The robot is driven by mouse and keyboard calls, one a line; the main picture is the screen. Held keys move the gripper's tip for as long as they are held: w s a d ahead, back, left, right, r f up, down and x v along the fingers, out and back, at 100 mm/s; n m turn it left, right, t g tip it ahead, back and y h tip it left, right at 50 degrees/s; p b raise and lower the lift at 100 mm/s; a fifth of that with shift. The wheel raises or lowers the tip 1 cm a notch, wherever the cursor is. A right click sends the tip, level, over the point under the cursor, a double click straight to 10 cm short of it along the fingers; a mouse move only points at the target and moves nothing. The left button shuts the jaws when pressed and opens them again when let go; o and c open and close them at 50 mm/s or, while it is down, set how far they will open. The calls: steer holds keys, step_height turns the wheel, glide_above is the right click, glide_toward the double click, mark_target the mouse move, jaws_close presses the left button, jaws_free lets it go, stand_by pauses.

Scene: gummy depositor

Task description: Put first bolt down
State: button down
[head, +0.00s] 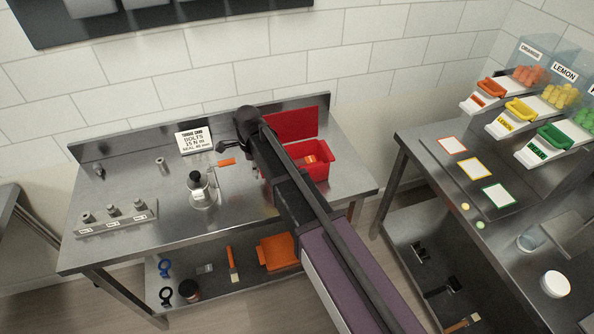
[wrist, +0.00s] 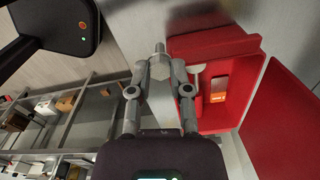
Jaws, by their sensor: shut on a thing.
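My gripper (wrist: 157,72) is shut on a grey hex-headed bolt (wrist: 159,66), which points away from the wrist in the wrist view. An open red box (wrist: 220,52) lies just to the right of the bolt there, with an orange item (wrist: 218,90) inside. In the head view my arm crosses in front of the red box (head: 325,158), and I cannot make out the fingers or the held bolt. Several bolt-like pieces (head: 113,210) stand in a labelled rack (head: 120,226) at the left front of the steel bench. I cannot tell whether the held bolt touches anything.
A metal-and-glass fixture (head: 203,191) stands mid-bench, beside an orange-handled piece (head: 227,161). A torque card (head: 194,140) stands behind. Small metal parts (head: 160,163) stand at the back left. The bench between rack and fixture is clear. Another table (head: 470,205) is at the right.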

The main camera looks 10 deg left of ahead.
steer(key=w+d+r+m+p, duration=0.1)
steer(key=w+d+r+p, duration=0.2)
steer(key=w, duration=0.7)
steer(key=shift+w+r, duration=0.2)
steer(key=shift+r, duration=0.25)
steer(key=shift+d, duration=0.1)
step_height(320, 180, down, 6)
steer(key=b, duration=0.6)
steer(key=shift+f, duration=0.15)
steer(key=shift+f, duration=0.1)
steer(key=shift+f+b, duration=1.8)
steer(key=shift+b, duration=0.2)
steer(key=shift+f+b, duration=0.6)
steer(key=c, duration=0.6)
jaws_free()
